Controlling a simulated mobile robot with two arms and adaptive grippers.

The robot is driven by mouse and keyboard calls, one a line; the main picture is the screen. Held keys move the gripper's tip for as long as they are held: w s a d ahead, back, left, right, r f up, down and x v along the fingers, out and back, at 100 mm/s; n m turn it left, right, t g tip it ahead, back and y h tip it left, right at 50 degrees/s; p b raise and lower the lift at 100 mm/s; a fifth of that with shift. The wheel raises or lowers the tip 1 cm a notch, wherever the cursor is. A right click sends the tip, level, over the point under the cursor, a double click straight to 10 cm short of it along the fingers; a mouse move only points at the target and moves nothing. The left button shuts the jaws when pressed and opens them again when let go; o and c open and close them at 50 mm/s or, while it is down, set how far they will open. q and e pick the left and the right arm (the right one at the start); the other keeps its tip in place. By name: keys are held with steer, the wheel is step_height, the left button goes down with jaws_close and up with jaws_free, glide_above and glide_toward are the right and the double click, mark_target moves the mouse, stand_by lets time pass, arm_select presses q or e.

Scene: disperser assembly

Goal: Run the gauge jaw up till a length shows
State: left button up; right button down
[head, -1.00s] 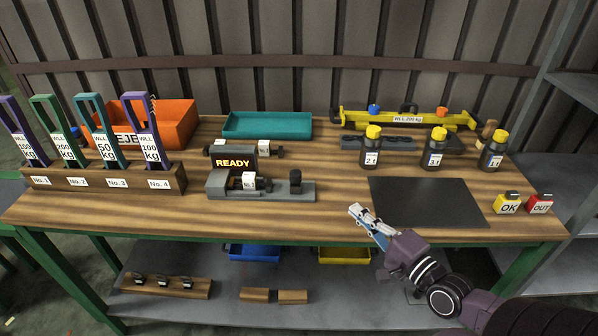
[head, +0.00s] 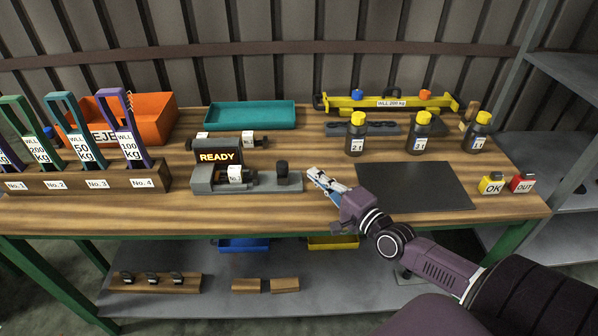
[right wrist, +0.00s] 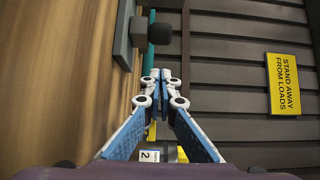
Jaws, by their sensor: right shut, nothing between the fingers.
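The gauge (head: 207,185) is a grey bench device on the table, left of centre in the head view. Its dark display (head: 220,157) reads READY, with no length on it. A white labelled block (head: 235,175) sits on its bed. A black upright knob (head: 282,168), which looks like the jaw handle, stands near the right end of the bed; a dark knob on a grey bar (right wrist: 158,33) shows in the right wrist view. My right gripper (head: 313,174) is shut and empty, a little right of the knob, apart from it. Its fingertips (right wrist: 161,76) meet in the right wrist view. My left gripper is out of view.
A rack (head: 82,187) of coloured labelled slings stands left. A dark mat (head: 415,187) lies right, with several yellow-capped bottles (head: 418,139) behind it. A teal tray (head: 250,115), an orange bin (head: 150,113) and a yellow beam (head: 385,103) stand behind. Wood in front of the gauge is clear.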

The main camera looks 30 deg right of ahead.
mark_target(282, 172)
steer(key=w+a, duration=0.1)
steer(key=w+a+p, duration=0.1)
steer(key=w, duration=0.1)
steer(key=shift+a+r, duration=0.1)
steer(key=shift+r, duration=0.05)
steer(key=shift+w+a+p, duration=0.3)
steer(key=shift+a, duration=0.15)
steer(key=w+a, duration=0.1)
steer(key=w+a+p, duration=0.1)
steer(key=a, duration=0.1)
steer(key=a+p, duration=0.1)
steer(key=shift+w+a, duration=0.25)
steer(key=shift+w, duration=0.15)
steer(key=shift+w+a, duration=0.2)
steer(key=shift+a, duration=0.15)
steer(key=shift+d+f, duration=0.1)
steer(key=shift+f, duration=0.1)
